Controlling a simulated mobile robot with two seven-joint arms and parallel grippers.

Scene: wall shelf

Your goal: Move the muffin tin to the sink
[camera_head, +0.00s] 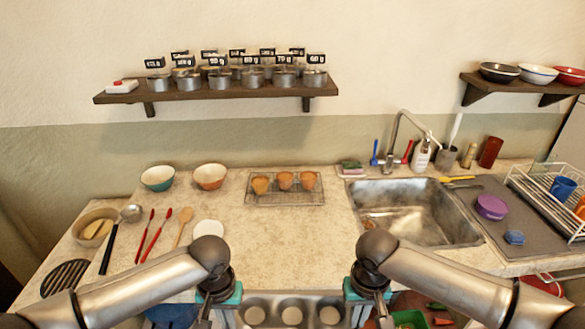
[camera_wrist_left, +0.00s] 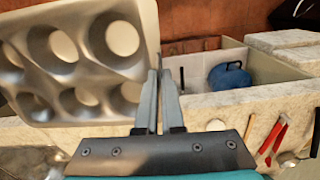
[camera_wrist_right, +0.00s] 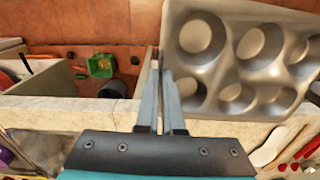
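The metal muffin tin (camera_head: 272,301) is at the bottom middle of the head view, in front of the counter, between my two grippers. Its cups also show in the left wrist view (camera_wrist_left: 78,76) and the right wrist view (camera_wrist_right: 241,76). My left gripper (camera_wrist_left: 159,74) is shut on the rim at one end. My right gripper (camera_wrist_right: 160,74) is shut on the rim at the opposite end. The tin's near part is cut off in the head view. The sink (camera_head: 412,212) is a metal basin set in the counter at the right, with no tin in it.
The middle counter (camera_head: 270,235) is mostly clear. A cooling rack (camera_head: 285,200) with 3 muffins stands at the back. Utensils and bowls lie left. A tap (camera_head: 400,135) rises behind the sink; a purple container (camera_head: 491,207) and a dish rack (camera_head: 545,195) stand right of it.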

